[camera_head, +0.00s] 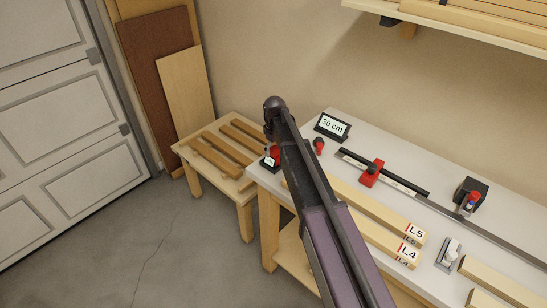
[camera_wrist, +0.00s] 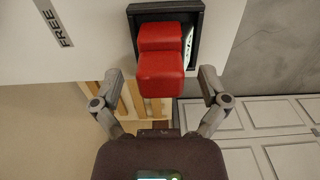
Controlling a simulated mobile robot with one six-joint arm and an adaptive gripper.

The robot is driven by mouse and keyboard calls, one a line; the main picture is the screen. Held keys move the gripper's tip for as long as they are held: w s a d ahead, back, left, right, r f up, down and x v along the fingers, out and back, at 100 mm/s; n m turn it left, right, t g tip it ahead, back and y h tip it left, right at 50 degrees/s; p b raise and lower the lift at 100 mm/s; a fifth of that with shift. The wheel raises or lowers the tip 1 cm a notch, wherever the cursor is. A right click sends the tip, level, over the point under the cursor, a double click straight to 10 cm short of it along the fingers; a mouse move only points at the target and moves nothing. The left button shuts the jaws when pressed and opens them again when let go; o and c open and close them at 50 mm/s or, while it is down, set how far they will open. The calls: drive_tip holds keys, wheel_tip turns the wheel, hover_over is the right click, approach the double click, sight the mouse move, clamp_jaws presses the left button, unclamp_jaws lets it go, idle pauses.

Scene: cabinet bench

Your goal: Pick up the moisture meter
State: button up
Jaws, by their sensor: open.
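A red blocky device, which looks like the moisture meter (camera_wrist: 160,72), sits in a black square holder (camera_wrist: 196,12) on the white bench top in the wrist view. A pale display strip shows at its right side. In the head view the red meter (camera_head: 275,153) stands at the bench's near left corner, partly hidden by my arm. My gripper (camera_wrist: 161,76) is open, with one finger on each side of the red body in the wrist view and apart from it. How much height separates them I cannot tell.
A "30 cm" display (camera_head: 332,126), a small red item (camera_head: 319,146) and a rail with a red stop (camera_head: 371,173) are on the bench (camera_head: 345,157). Boards marked L5 (camera_head: 410,230) and L4 (camera_head: 400,252) lie closer. A low wooden slatted table (camera_head: 185,150) stands left.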

clamp_jaws()
drive_tip(key=shift+r, duration=0.2)
wheel_tip(320, 180, up, 4)
drive_tip(key=p, duration=0.4)
drive_tip(key=shift+f, duration=0.2)
drive_tip(key=s+d, duration=0.3)
drive_tip(key=s, duration=0.4)
drive_tip(key=s+d+r+p, duration=0.1)
drive_tip(key=s+d, duration=0.1)
drive_tip(key=s, duration=0.6)
drive_tip(key=shift+d, duration=0.4)
drive_tip(key=c, duration=0.6)
unclamp_jaws()
clamp_jaws()
